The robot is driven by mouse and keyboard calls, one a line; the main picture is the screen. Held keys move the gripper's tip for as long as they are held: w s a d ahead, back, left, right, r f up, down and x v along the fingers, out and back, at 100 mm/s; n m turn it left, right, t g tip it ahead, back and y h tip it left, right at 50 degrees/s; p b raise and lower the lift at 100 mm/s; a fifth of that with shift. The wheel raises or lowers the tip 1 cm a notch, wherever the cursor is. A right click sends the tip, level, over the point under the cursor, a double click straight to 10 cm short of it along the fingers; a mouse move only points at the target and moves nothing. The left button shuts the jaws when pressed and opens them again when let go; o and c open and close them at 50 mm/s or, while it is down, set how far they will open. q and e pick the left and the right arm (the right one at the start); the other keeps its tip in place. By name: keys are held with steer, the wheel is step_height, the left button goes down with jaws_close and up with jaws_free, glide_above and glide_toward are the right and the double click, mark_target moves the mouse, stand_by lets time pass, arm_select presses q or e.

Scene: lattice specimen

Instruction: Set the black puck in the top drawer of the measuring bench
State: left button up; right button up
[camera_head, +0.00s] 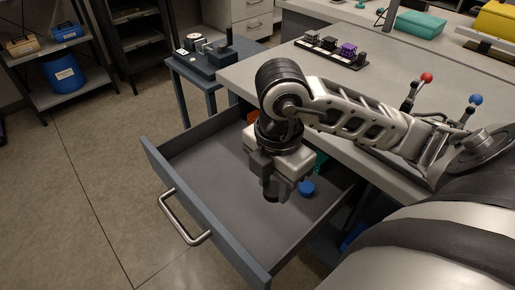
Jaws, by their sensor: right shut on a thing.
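The top drawer (200,185) of the measuring bench (240,75) is pulled open, with its bar handle (183,218) at the front. My right gripper (272,192) points down over the drawer, toward its back right part. It is shut on a dark thing at its fingertips, which I take to be the black puck; it blends with the dark fingers and its outline is hard to make out. I cannot tell its exact height above the drawer floor. My left gripper is out of view.
A blue round piece (306,187) lies in the drawer just right of my gripper. A green thing (320,160) and an orange one (252,117) show partly at the back. The drawer's left and front floor is clear. A rack with dark and purple pieces (347,49) stands on the benchtop.

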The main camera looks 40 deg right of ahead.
steer(key=w+d+f, duration=0.1)
steer(key=w+f, duration=0.3)
steer(key=w, duration=0.4)
glide_above(244, 184)
steer(key=f, duration=0.4)
steer(key=shift+s+a+f, duration=0.1)
steer(key=shift+s+f, duration=0.25)
steer(key=shift+s, duration=0.05)
steer(key=shift+w+f, duration=0.3)
steer(key=shift+f, duration=0.1)
steer(key=shift+w+f, duration=0.1)
steer(key=shift+f, duration=1.55)
steer(key=shift+f, duration=0.1)
steer(key=o, duration=1)
